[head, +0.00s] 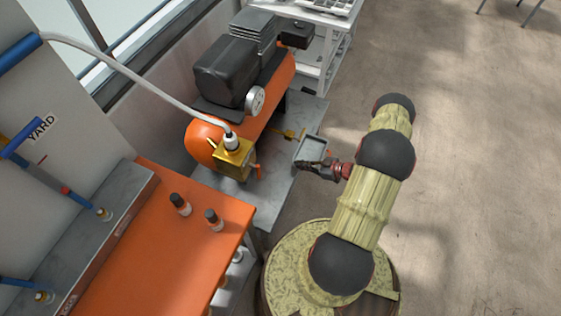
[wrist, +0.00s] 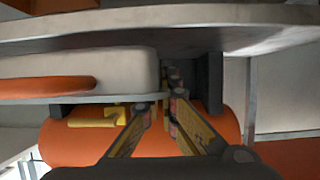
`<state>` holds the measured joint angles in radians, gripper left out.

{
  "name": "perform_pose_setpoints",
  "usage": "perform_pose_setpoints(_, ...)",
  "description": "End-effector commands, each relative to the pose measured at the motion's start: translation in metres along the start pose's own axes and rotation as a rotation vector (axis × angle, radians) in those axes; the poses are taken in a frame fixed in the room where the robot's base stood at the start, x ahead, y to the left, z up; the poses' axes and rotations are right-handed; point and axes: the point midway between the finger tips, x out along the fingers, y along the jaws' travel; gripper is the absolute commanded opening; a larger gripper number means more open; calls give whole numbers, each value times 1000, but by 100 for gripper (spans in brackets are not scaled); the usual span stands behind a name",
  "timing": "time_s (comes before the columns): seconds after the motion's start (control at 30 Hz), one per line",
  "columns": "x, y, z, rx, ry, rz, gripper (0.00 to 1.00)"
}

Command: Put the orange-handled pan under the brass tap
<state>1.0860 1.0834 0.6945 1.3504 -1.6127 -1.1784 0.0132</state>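The pan (head: 312,149) is a shallow grey tray standing on the grey base plate. A bit of its orange handle (head: 329,153) shows at its right side. The brass tap (head: 286,133) sticks out from the orange tank just left of the pan, with a gap in the head view. My gripper (head: 306,164) is at the pan's near edge; I cannot tell whether it touches. The wrist view looks upside down: the pan (wrist: 120,72), its handle (wrist: 45,88) and the tap (wrist: 98,117) lie left of my gripper (wrist: 164,96).
The orange compressor tank (head: 205,138) carries a black motor and a brass valve block (head: 235,158) with a hose. The grey base plate (head: 262,188) lies under it. An orange bench (head: 150,240) with two dark-capped bottles stands at lower left. The floor at right is clear.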

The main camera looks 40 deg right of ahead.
Motion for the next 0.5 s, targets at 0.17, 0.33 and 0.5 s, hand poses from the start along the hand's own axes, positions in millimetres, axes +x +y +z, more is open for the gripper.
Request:
perform_pose_setpoints(0.17, 43, 0, -16, -5, 1, -4, 0)
perform_pose_setpoints(0.33, 74, 0, -29, -4, 1, -2, 0)
perform_pose_setpoints(0.5, 87, 1, -36, -2, 1, 0, 0)
